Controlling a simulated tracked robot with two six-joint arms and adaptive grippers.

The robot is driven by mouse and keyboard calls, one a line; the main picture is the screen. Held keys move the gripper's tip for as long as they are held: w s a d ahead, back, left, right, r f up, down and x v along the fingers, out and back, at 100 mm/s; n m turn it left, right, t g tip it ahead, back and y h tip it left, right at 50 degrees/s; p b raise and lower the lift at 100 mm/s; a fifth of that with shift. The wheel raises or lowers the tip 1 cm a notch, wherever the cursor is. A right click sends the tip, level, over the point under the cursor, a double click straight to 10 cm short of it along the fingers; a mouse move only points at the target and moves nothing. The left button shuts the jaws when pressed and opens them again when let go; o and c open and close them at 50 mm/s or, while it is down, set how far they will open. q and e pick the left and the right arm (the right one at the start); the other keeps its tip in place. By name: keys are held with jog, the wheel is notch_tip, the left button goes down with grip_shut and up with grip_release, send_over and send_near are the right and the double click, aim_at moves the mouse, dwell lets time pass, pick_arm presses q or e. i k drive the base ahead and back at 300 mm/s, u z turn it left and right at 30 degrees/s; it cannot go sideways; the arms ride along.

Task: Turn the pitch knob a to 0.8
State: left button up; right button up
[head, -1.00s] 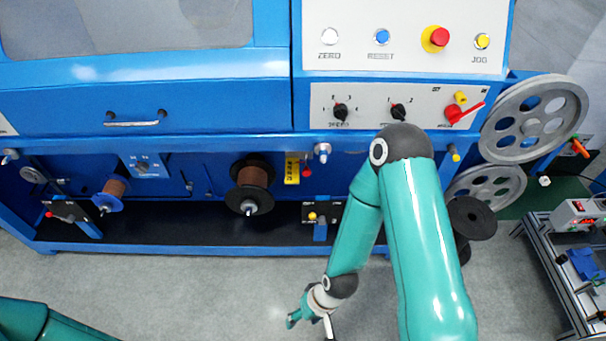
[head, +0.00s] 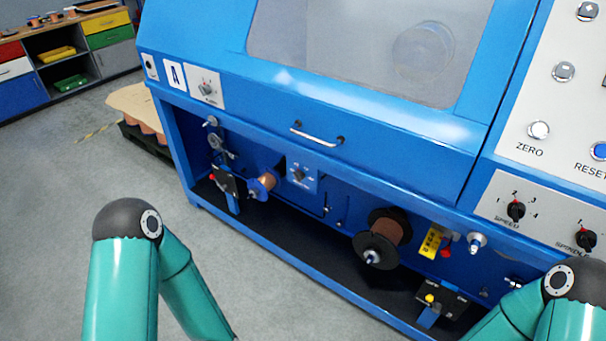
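Another small knob (head: 299,174) is on a blue plate lower down, near a copper spool. My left arm stands at the lower left and my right arm at the lower right. Both grippers are outside the view, and neither arm touches the knobs.
The blue machine has a door handle (head: 317,136), a large copper spool (head: 390,228), a speed knob (head: 516,210) and a spindle knob (head: 586,239). Spools on a pallet (head: 148,140) stand left of it. Grey floor (head: 60,190) is free in front. Drawers (head: 107,30) stand at the far left.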

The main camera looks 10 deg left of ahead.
aim_at(299, 175)
jog(key=u, duration=0.2)
jog(key=i, duration=0.7)
jog(key=u, duration=1.15)
jog(key=k, duration=0.75)
jog(key=u, duration=0.15)
jog(key=i, duration=0.6)
jog(key=z, duration=0.05)
